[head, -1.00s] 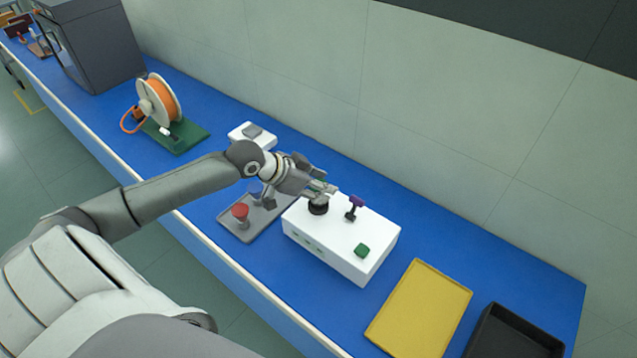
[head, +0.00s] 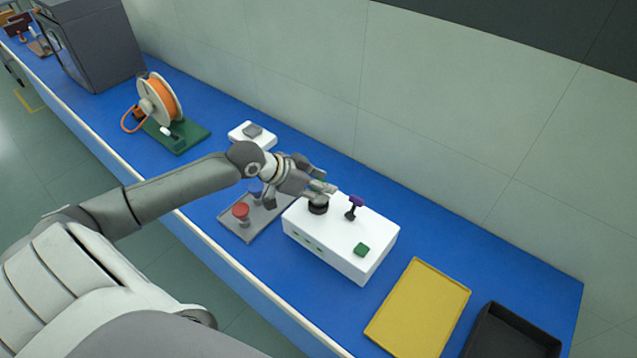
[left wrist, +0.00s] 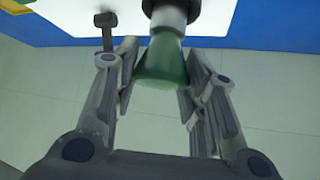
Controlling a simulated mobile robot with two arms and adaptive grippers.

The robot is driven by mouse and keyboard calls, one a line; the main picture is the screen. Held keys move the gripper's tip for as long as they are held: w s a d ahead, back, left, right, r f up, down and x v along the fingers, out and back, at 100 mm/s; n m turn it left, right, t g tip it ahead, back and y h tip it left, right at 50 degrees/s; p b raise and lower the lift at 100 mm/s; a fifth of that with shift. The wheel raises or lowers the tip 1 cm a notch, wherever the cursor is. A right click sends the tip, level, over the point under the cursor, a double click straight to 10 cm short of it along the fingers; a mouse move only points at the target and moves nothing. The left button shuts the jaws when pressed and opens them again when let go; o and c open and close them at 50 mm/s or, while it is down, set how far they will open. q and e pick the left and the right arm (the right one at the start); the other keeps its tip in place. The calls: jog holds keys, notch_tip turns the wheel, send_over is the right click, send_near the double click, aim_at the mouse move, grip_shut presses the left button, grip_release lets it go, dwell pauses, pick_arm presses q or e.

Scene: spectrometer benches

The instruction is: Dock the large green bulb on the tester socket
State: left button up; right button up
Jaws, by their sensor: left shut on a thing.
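The large green bulb (left wrist: 163,64) is between the fingers of my left gripper (head: 324,187), which is shut on it. In the left wrist view the bulb's grey collar (left wrist: 169,17) points toward the dark socket at the top edge. In the head view the black tester socket (head: 318,207) stands on the white tester box (head: 345,240), right under the gripper's fingertips. The bulb is mostly hidden by the fingers there; only a bit of green (head: 318,185) shows. I cannot tell whether the collar is fully seated. My right gripper is not in view.
A grey tray (head: 238,232) holds a red bulb (head: 240,213) and a blue one (head: 256,189). A yellow tray (head: 418,310) and black tray (head: 512,335) lie right.

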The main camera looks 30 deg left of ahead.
pick_arm(q)
jog(key=shift+f+b, duration=0.35)
jog(key=shift+f, duration=0.3)
jog(key=o, duration=0.7)
jog(key=shift+o, duration=0.2)
jog(key=p+v, duration=0.8)
jog(key=v, duration=0.3)
dwell(0.4)
jog(key=shift+s, duration=0.15)
dwell(0.4)
